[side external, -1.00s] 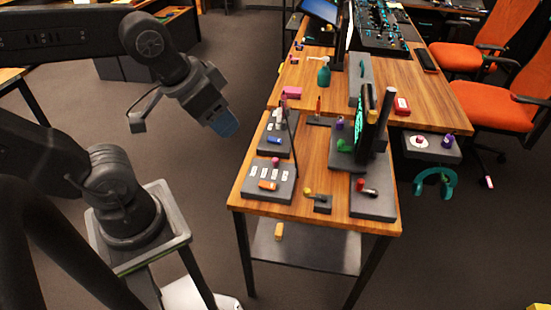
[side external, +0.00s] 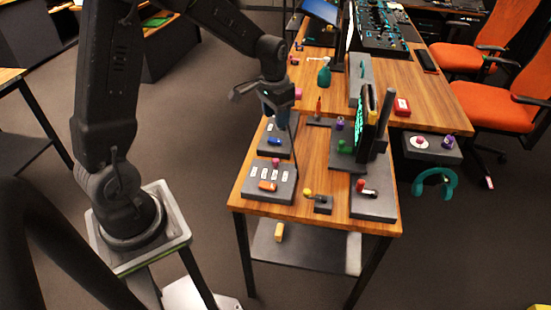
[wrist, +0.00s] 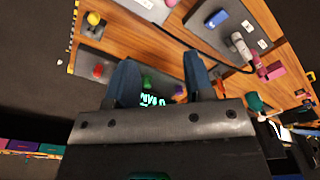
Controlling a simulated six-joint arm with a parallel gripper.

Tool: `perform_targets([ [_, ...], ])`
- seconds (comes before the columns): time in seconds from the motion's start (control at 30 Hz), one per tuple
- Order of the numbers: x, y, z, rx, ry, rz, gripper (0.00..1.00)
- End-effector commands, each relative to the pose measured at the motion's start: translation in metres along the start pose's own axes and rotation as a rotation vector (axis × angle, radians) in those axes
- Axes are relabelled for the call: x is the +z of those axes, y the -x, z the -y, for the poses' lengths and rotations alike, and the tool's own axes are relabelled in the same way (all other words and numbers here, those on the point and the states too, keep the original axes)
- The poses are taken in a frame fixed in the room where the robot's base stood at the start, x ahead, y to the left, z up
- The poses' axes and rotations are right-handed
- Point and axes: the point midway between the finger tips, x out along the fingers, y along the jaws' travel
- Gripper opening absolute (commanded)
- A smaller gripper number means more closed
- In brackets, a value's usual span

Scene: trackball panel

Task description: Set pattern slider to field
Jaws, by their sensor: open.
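Two dark grey slider panels lie at the near left of the wooden table in the side view. One carries an orange slider block (side external: 267,186) below a row of white labels; the other, behind it, carries a blue slider block (side external: 274,141). The labels are too small to read, so I cannot tell which is the pattern slider. The blue block also shows in the wrist view (wrist: 217,18), at the top. My gripper (side external: 272,116) is above the table, over the back part of the blue slider's panel. In the wrist view its blue fingers (wrist: 160,80) are apart and empty.
An upright screen (side external: 368,120) stands right of the panels. A yellow-knobbed lever (side external: 319,201) and a red-knobbed one (side external: 365,187) are at the near edge. A green bottle-shaped object (side external: 324,76) stands further back. Bare wood (side external: 312,160) lies between panels and screen.

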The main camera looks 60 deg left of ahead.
Motion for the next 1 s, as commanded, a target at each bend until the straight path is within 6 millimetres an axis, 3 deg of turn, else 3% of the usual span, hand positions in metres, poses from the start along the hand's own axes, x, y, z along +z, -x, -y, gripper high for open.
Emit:
perform_targets([
  [0.03,-0.004,-0.016,0.008,0.007,0.002,0.024,0.48],
  [0.1,-0.007,-0.029,0.015,0.012,0.002,0.041,0.48],
  [0.23,-0.011,-0.043,0.021,0.018,-0.001,0.057,0.48],
  [0.47,-0.009,-0.067,0.022,0.02,-0.001,0.063,0.48],
  [0.8,-0.004,-0.136,0.02,0.019,0.0,0.064,0.48],
  [1.0,-0.003,-0.166,0.02,0.018,0.0,0.061,0.48],
])
